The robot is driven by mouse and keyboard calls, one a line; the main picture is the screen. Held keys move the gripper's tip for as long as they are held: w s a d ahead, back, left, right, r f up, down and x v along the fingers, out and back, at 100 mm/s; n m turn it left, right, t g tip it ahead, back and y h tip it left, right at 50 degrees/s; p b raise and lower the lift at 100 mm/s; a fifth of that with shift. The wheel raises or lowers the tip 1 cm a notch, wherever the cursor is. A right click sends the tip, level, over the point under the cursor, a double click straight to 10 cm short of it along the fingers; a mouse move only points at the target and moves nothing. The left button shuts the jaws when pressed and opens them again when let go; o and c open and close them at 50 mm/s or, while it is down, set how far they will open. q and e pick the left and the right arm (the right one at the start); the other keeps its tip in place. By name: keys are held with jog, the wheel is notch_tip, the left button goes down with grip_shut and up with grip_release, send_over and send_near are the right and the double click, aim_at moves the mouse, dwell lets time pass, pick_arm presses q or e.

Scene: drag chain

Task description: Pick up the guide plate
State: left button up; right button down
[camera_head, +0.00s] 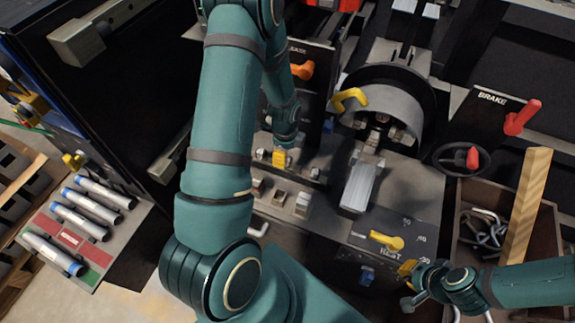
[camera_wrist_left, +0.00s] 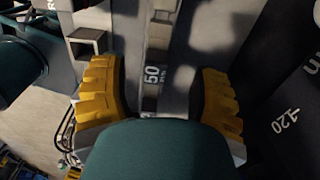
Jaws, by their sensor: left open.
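No part is marked as the guide plate, and I cannot tell for certain which it is. A pale metal bar (camera_head: 359,187) lies on the grey bench in the head view. My left gripper (camera_head: 281,158) hangs to its left, over small metal blocks (camera_head: 279,197). In the left wrist view the left gripper (camera_wrist_left: 160,100) is open, its yellow fingers apart on either side of a grey metal strip (camera_wrist_left: 155,45) with a dark "50" label. Contact cannot be told. My right gripper (camera_head: 408,280) is beside the heat box; its jaws are unclear.
A yellow lever (camera_head: 386,240) sits on the heat box (camera_head: 372,262). A wooden bin (camera_head: 468,195) with metal links and an upright wooden bar (camera_head: 527,205) stands right. Red brake levers (camera_head: 522,117) stand behind it. Several metal tubes (camera_head: 92,213) lie at left.

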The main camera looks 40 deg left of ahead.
aim_at(287, 164)
pick_arm(q)
jog(key=f, duration=0.3)
jog(key=d+f, duration=0.1)
jog(key=f, duration=0.1)
jog(key=shift+b, duration=0.35)
grip_shut()
